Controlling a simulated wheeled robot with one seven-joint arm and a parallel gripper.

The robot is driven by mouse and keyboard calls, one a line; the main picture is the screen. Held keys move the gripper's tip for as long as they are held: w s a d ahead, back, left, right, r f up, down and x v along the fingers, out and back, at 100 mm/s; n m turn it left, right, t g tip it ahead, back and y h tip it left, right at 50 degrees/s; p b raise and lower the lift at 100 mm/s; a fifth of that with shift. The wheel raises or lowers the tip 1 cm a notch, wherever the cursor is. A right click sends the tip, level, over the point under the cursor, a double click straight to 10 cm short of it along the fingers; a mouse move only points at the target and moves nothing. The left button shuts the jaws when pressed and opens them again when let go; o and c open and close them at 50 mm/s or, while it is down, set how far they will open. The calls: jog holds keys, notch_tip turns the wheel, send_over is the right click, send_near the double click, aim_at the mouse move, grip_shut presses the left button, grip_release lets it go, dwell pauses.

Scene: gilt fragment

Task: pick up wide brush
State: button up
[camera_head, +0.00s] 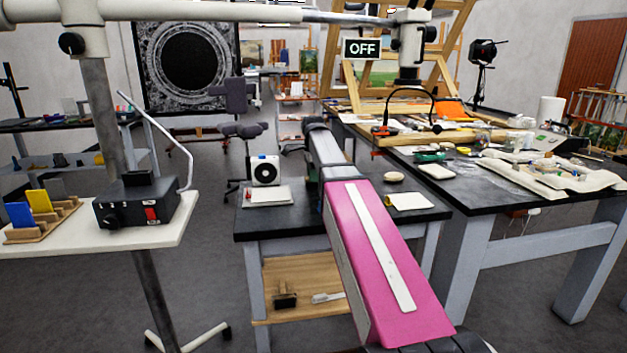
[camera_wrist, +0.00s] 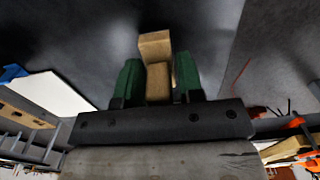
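My gripper (camera_wrist: 158,70) shows two green fingers in the wrist view, with a tan wooden piece (camera_wrist: 156,46) between them. The fingers sit close against both sides of this piece, and it sticks out past their tips. I cannot tell whether it is part of the wide brush. A dark, broad brush-like item (camera_head: 285,298) stands on the low wooden shelf under the small black table. A thin white item (camera_head: 327,298) lies to its right.
The small black table (camera_head: 270,222) holds a white tray (camera_head: 268,196), a pale round item (camera_head: 393,177) and a white sheet (camera_head: 410,201). A crowded black workbench (camera_head: 490,200) stands at right. A white stand top (camera_head: 150,235) with a black control box (camera_head: 137,203) is at left.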

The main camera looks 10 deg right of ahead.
jog(key=c, duration=0.5)
jog(key=shift+o, duration=0.2)
jog(key=shift+r, duration=0.4)
notch_tip(320, 180, up, 4)
jog(key=shift+f, duration=0.15)
jog(key=s+a+r, duration=0.6)
jog(key=s+a, duration=0.1)
jog(key=a, duration=0.2)
jog(key=shift+a+r, duration=0.2)
jog(key=shift+r, duration=0.05)
jog(key=shift+o, duration=0.5)
